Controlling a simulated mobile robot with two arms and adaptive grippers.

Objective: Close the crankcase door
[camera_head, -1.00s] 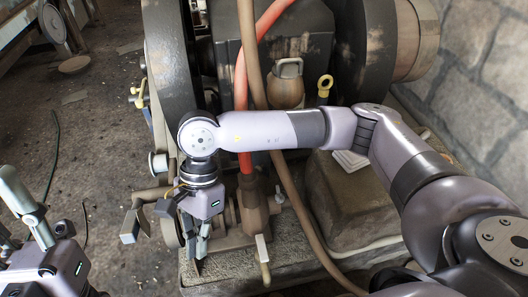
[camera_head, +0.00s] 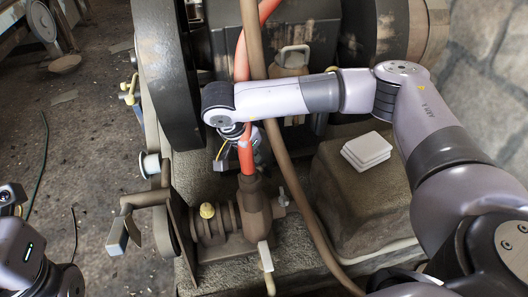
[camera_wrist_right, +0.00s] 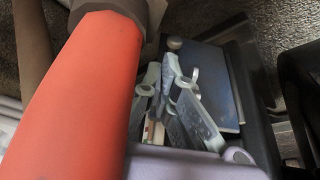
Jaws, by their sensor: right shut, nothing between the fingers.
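I cannot single out the crankcase door with certainty. The wrist view shows a flat blue-grey panel (camera_wrist_right: 218,85) beside a dark edge, behind my right gripper's fingers. My right gripper (camera_wrist_right: 172,100) is shut and empty there; whether it touches the panel is unclear. In the head view, my right forearm reaches across the engine (camera_head: 285,190), and the right gripper is mostly hidden behind the wrist and the red hose (camera_head: 246,158). My left gripper (camera_head: 12,196) is only partly in view at the left edge, and its fingers cannot be made out.
The red hose also fills much of the wrist view (camera_wrist_right: 80,95). A brown hose (camera_head: 285,165) runs down the engine. A crank-like lever (camera_head: 125,230) sticks out at the engine's left. White blocks (camera_head: 367,150) lie on the right-hand cover. Floor at left is fairly clear.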

